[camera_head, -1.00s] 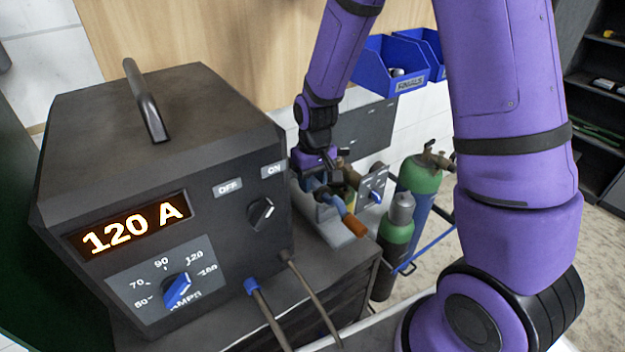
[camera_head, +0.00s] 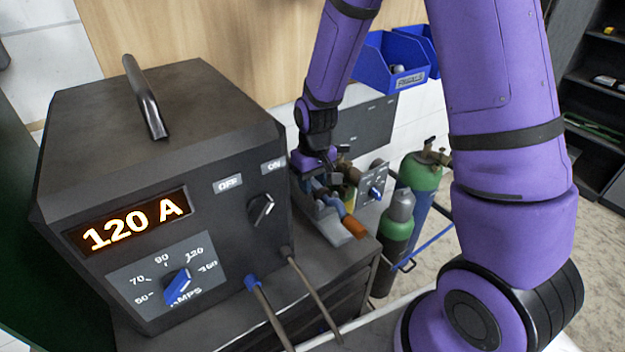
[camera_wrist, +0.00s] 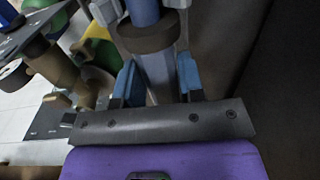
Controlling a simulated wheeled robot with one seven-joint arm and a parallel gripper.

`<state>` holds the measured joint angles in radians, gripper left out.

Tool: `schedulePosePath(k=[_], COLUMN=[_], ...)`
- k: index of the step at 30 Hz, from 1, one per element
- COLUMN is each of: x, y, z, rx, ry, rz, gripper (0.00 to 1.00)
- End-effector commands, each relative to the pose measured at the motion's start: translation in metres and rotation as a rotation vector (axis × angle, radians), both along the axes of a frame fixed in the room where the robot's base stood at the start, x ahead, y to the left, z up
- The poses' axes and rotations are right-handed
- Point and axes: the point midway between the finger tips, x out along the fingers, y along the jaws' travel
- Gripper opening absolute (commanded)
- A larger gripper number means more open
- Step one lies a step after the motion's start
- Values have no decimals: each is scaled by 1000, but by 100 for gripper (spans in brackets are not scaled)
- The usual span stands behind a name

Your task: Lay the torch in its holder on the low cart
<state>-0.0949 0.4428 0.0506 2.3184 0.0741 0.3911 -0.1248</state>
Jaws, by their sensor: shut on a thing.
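The torch (camera_head: 334,203) has a blue body and an orange-brown end (camera_head: 354,227). It lies low over a grey holder (camera_head: 330,226) on top of the low dark cart (camera_head: 345,268). My gripper (camera_head: 318,184) is shut on the torch from above, behind the welder's right corner. In the wrist view, blue finger pads (camera_wrist: 158,82) flank the torch's grey-blue shaft (camera_wrist: 154,66), with a dark collar (camera_wrist: 147,36) ahead. Pale prongs (camera_wrist: 105,11) stand on both sides of the shaft beyond the collar. Whether the torch rests fully on the holder is hard to see.
The welder (camera_head: 160,190), showing 120 A, stands close left of my gripper. A grey panel with a blue knob (camera_head: 373,190) stands right of the torch. Green gas cylinders (camera_head: 398,225) stand beyond the cart. Blue bins (camera_head: 385,70) hang on the wall.

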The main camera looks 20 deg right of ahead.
Motion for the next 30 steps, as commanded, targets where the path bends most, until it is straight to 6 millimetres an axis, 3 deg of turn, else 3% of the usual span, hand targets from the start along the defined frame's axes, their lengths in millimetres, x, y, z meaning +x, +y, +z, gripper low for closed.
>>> schedulePosePath(k=[8,9,12,13,23,30], x=[0,0,0,0,0,2], y=[0,0,0,0,0,-2], z=[-1,-1,-1,-1,2,33], rx=[0,0,0,0,0,0], ry=[-1,-1,-1,-1,-1,-6], rz=[0,0,0,0,0,0], gripper=[4,40,63,66,66,66])
